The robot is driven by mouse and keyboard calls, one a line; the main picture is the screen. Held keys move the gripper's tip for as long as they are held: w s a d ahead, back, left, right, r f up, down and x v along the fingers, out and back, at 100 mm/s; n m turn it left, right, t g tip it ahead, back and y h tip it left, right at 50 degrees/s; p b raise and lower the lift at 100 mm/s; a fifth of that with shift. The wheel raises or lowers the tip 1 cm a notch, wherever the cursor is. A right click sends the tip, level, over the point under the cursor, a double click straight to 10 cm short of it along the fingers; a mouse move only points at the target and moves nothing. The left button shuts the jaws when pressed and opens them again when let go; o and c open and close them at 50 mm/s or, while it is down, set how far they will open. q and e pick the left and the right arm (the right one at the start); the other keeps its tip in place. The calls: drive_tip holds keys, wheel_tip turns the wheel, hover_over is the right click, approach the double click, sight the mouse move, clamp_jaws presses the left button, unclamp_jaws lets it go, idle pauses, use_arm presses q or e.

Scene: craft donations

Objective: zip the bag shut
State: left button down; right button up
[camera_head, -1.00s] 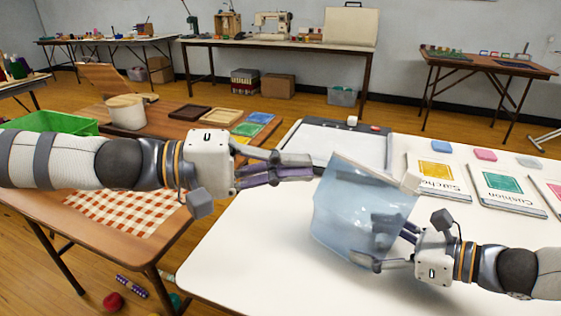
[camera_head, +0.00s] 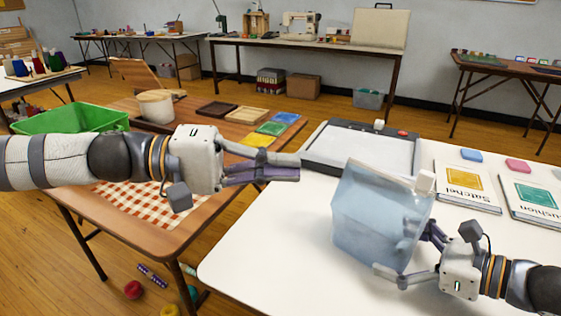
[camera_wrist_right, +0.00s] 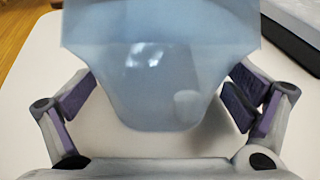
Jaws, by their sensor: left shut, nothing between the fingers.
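A translucent pale-blue bag (camera_head: 375,215) stands on the white table, with a pale strip along its top edge. A white slider block (camera_head: 424,182) sits at the right end of that strip. My left gripper (camera_head: 298,167) is shut and empty, in the air left of the bag's top and apart from it. My right gripper (camera_head: 408,252) is low at the bag's right side. In the right wrist view its fingers are spread wide, with the bag (camera_wrist_right: 155,75) between and beyond them, and gaps show on both sides. Whether a finger touches the bag I cannot tell.
A grey tray-like board (camera_head: 362,148) lies behind the bag on the white table (camera_head: 270,245). Booklets (camera_head: 466,187) and small coloured blocks lie to the right. A brown table (camera_head: 190,225) with a green bin (camera_head: 70,119) stands left. The white table's front left is clear.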

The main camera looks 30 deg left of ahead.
drive_tip(key=v, duration=1.1)
drive_tip(key=shift+s+d+r, duration=0.1)
drive_tip(key=shift+d+r, duration=0.05)
drive_tip(key=shift+s+d, duration=0.15)
drive_tip(key=shift+d, duration=0.15)
